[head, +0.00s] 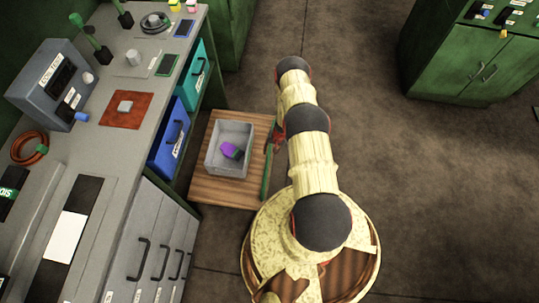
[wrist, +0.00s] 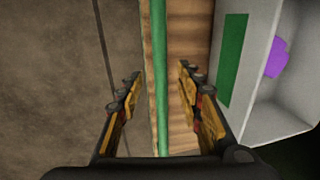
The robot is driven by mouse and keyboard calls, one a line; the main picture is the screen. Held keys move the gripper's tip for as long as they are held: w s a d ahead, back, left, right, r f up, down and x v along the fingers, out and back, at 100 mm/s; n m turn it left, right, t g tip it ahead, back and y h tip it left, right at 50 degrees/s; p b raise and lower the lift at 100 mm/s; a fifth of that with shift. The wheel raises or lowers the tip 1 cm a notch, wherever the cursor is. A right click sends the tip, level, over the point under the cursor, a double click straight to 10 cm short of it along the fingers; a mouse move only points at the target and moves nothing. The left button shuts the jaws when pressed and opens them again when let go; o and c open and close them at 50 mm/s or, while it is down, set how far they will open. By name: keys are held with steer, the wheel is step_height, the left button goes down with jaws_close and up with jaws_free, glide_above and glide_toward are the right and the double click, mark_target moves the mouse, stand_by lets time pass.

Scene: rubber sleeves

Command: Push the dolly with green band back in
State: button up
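The dolly (head: 253,131) is a low brown wooden platform that stands out to the right from the workbench. It has a green strip along its right edge, which also shows as a green bar in the wrist view (wrist: 159,100). The bin's side wall carries a green patch (wrist: 232,60) in the wrist view. My gripper (wrist: 160,78) is open, with the green bar between its fingers. Whether a finger touches it I cannot tell. In the head view my arm partly hides the gripper.
The grey workbench (head: 100,160) runs along the left, with a blue bin (head: 170,135) and a teal bin (head: 194,78) at its side and grey drawers (head: 155,245) nearer. Bare floor (head: 400,170) lies to the right. A green cabinet (head: 470,65) stands at the far right.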

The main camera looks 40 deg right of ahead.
mark_target(269, 155)
steer(key=f, duration=0.1)
steer(key=f+b, duration=0.1)
steer(key=f, duration=0.1)
steer(key=f+b, duration=0.1)
steer(key=f, duration=0.1)
steer(key=shift+w+a+f, duration=0.15)
steer(key=shift+w+a, duration=0.2)
steer(key=shift+w, duration=0.05)
steer(key=c, duration=0.3)
jaws_close()
stand_by(0.3)
